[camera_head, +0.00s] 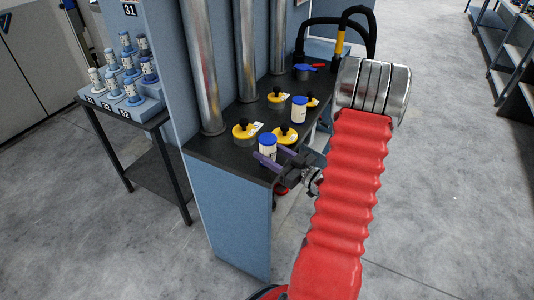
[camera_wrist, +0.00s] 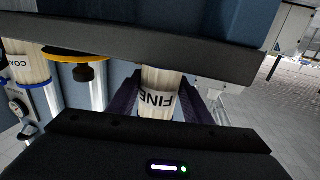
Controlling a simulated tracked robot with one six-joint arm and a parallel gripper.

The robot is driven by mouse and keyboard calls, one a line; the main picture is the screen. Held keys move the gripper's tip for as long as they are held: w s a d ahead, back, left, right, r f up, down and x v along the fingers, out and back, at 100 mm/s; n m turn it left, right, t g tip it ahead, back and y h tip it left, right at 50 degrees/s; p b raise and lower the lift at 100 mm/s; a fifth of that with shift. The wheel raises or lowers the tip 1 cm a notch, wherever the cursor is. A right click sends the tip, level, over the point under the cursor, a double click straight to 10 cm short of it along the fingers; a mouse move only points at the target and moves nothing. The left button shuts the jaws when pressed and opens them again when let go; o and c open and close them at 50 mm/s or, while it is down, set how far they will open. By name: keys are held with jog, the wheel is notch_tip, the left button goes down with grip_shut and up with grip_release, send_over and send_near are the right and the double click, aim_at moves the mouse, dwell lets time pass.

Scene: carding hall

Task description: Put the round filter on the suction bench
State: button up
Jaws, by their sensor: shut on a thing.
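A round white filter with a blue top (camera_head: 267,146) is at the near end of the dark suction bench (camera_head: 218,148). My gripper (camera_head: 268,155), with purple fingers, is shut on it from the near side. In the wrist view the filter (camera_wrist: 158,93) shows between both fingers, with the label FINE upside down. The bench edge (camera_wrist: 130,38) hides its base there, so I cannot tell whether it touches the bench. A second white filter with a blue top (camera_head: 299,109) stands farther back on the bench; a filter labelled COA... (camera_wrist: 28,70) shows at left in the wrist view.
Several yellow discs with black knobs (camera_head: 246,130) lie on the bench around the filters. Tall metal pipes (camera_head: 201,65) rise along its left side. A blue-and-red item (camera_head: 303,71) and black hoses are at the back. Several bottles stand on a side stand (camera_head: 75,100) at left.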

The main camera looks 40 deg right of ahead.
jog(key=o, duration=1.1)
jog(key=s+d, duration=0.1)
jog(key=s, duration=1.1)
jog(key=shift+d, duration=0.2)
jog(key=shift+w, duration=0.1)
dwell(0.3)
